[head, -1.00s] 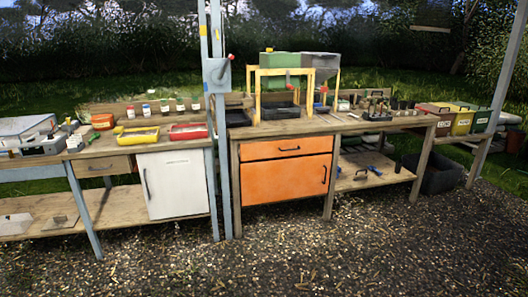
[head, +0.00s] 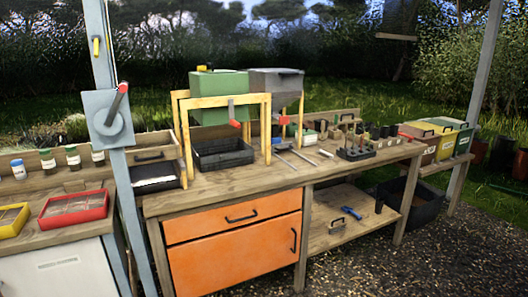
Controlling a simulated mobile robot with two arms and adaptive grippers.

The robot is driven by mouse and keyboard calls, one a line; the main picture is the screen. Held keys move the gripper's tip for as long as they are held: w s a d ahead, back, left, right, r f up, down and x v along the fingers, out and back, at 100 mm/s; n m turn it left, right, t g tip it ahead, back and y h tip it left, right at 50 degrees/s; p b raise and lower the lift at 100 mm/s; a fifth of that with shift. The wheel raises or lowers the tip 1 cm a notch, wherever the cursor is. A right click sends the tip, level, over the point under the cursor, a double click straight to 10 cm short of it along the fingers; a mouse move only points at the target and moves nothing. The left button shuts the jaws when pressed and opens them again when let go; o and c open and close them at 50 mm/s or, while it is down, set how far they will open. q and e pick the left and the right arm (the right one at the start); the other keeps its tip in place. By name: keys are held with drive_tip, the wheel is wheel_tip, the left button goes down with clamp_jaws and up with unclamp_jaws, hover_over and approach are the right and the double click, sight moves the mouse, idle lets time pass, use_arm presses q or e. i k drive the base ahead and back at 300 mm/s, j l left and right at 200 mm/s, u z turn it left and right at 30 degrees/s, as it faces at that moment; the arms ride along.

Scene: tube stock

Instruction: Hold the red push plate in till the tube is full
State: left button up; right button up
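A green hopper (head: 209,97) stands in a yellow wooden frame (head: 185,140) on the bench. A small red piece (head: 234,123), which looks like the push plate, hangs at the lower front of this hopper. A grey hopper (head: 278,82) stands beside it on the right, with another small red piece (head: 283,120) below it. A black tray (head: 222,156) sits under the green hopper. A dark rack (head: 356,152) with several short upright tubes or pegs stands further right; I cannot tell which is the task's tube. Neither of my grippers is in view.
A blue post (head: 121,170) with a red-handled crank (head: 118,104) stands in front of the bench at left. Red (head: 72,210) and yellow trays lie left of it. An orange cabinet (head: 235,245) is below the bench. Gravel ground is open at the lower right.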

sight(283, 120)
drive_tip(key=i+j+z, duration=0.15)
drive_tip(key=i, duration=1)
drive_tip(key=i+l+u, duration=0.1)
drive_tip(key=i, duration=0.25)
drive_tip(key=i+l+u, duration=0.1)
drive_tip(key=i, duration=0.3)
